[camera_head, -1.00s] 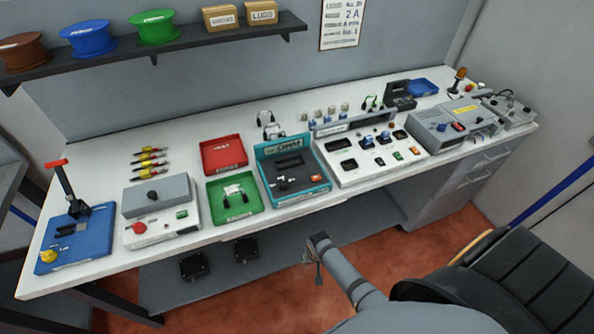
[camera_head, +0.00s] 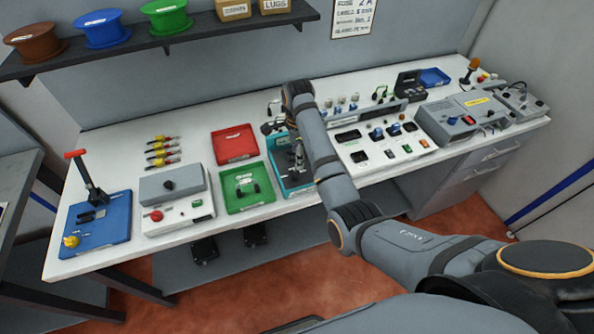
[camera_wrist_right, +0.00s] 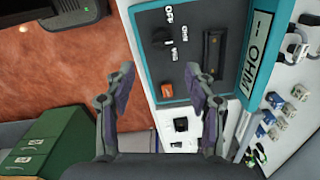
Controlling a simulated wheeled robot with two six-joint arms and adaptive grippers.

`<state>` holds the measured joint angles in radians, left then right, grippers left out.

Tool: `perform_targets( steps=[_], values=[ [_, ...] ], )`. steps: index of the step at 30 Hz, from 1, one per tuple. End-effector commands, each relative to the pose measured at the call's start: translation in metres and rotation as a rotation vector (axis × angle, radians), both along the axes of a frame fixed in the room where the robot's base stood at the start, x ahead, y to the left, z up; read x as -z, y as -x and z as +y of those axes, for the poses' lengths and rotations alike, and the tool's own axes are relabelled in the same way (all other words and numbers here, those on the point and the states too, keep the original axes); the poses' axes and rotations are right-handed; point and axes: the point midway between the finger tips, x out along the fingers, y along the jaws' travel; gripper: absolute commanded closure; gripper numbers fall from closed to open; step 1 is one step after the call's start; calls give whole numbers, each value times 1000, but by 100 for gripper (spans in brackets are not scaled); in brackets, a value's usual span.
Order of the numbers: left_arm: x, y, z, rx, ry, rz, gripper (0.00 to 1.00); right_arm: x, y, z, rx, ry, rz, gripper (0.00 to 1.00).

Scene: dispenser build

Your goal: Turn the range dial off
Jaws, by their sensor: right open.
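The teal OHM tester (camera_wrist_right: 145,70) lies in front of my right gripper in the right wrist view, and it also shows behind my arm in the head view (camera_head: 281,160). Its black range dial (camera_wrist_right: 160,37) sits on the dark panel beside printed labels, including OFF and OHM. Exactly which label the dial points to is too small to tell. My right gripper (camera_wrist_right: 158,77) is open and empty, its fingers spread above the tester. My left gripper is out of view.
On the tester are an orange-red switch (camera_wrist_right: 167,89) and a dark slot (camera_wrist_right: 213,50). A green tray (camera_head: 245,203) and a red tray (camera_head: 235,158) lie left of it. A white panel with dials (camera_head: 375,150) stands right of it.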

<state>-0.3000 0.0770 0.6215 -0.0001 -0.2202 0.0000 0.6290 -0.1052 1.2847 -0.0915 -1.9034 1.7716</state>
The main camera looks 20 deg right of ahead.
Motion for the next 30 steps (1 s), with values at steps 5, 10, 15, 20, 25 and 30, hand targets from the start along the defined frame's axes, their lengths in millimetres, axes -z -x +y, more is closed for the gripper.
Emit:
perform_targets(
  steps=[5, 10, 15, 20, 25, 30],
  values=[
    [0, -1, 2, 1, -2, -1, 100, -11, -6, 5, 65, -1, 14, 45],
    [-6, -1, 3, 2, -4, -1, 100, 0, -5, 5, 63, 0, 16, 45],
    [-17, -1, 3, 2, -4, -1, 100, 35, -5, 5, 62, -1, 17, 45],
    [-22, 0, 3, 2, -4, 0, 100, 68, -5, 4, 63, 0, 16, 45],
    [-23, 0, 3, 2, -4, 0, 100, 89, -5, 5, 62, -1, 14, 45],
    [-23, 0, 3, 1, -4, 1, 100, 95, -6, 5, 62, -1, 12, 45]
  ],
)
